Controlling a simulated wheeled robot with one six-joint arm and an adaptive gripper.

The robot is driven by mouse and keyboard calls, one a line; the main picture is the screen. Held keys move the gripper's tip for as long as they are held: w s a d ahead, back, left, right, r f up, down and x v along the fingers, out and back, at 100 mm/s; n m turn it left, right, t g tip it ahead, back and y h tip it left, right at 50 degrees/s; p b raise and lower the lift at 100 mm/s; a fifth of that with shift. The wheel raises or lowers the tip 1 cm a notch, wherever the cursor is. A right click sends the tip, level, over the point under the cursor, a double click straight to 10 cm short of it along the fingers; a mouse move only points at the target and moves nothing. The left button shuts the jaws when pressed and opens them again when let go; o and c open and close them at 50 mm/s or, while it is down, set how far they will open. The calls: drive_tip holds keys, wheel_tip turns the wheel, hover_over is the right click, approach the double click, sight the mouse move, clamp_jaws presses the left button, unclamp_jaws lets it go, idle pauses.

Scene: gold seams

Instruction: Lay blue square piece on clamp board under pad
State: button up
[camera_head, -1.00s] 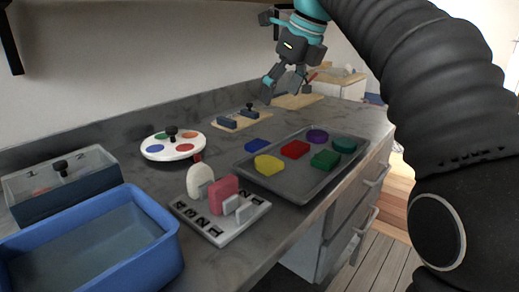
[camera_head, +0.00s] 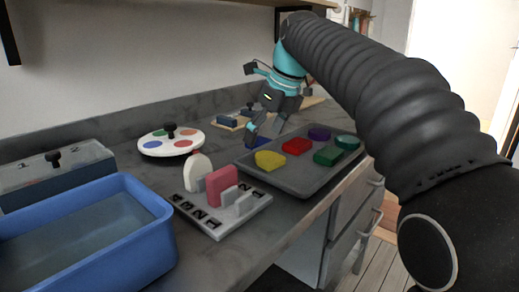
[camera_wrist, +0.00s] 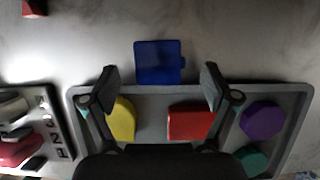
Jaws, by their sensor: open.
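The blue square piece (camera_wrist: 158,63) lies flat on the counter against or just beyond the tray's rim in the wrist view. In the head view the blue piece (camera_head: 258,141) is partly hidden by my gripper. My gripper (camera_head: 264,131) is open and empty above it. In the wrist view its two fingers (camera_wrist: 159,80) stand apart, to the left and right of the piece's near edge. A light wooden board (camera_head: 232,127) with dark blue-grey blocks and a black knob lies behind the gripper; it may be the clamp board, but I cannot make out a pad.
The grey tray (camera_head: 283,180) holds yellow (camera_head: 269,160), red (camera_head: 297,146), green (camera_head: 328,156), purple (camera_head: 319,134) and teal (camera_head: 347,142) pieces. A lettered rack (camera_head: 222,222), a round white palette (camera_head: 160,149), a blue bin (camera_head: 165,225) and a lidded box (camera_head: 80,170) stand to the left.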

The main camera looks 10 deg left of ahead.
sight(267, 139)
drive_tip(key=shift+w+a+f, duration=0.1)
drive_tip(key=shift+a+f, duration=0.1)
drive_tip(key=shift+f, duration=0.3)
drive_tip(key=c, duration=1.4)
drive_tip(key=shift+r, duration=0.1)
drive_tip(key=shift+r+p, duration=0.35)
drive_tip(key=shift+r, duration=0.25)
drive_tip(key=r, duration=0.1)
drive_tip(key=r+p, duration=0.1)
drive_tip(key=w+r+p, duration=0.1)
drive_tip(key=r, duration=0.1)
drive_tip(key=shift+d, duration=0.4)
drive_tip(key=w+d+r+p, duration=0.3)
drive_tip(key=w+d, duration=0.1)
drive_tip(key=w, duration=0.1)
drive_tip(key=w+d+r+p, duration=0.2)
drive_tip(key=w, duration=0.1)
drive_tip(key=shift+w+d+r+p, duration=0.1)
drive_tip(key=shift+d+r+p, duration=0.15)
drive_tip(key=shift+r+p, duration=0.1)
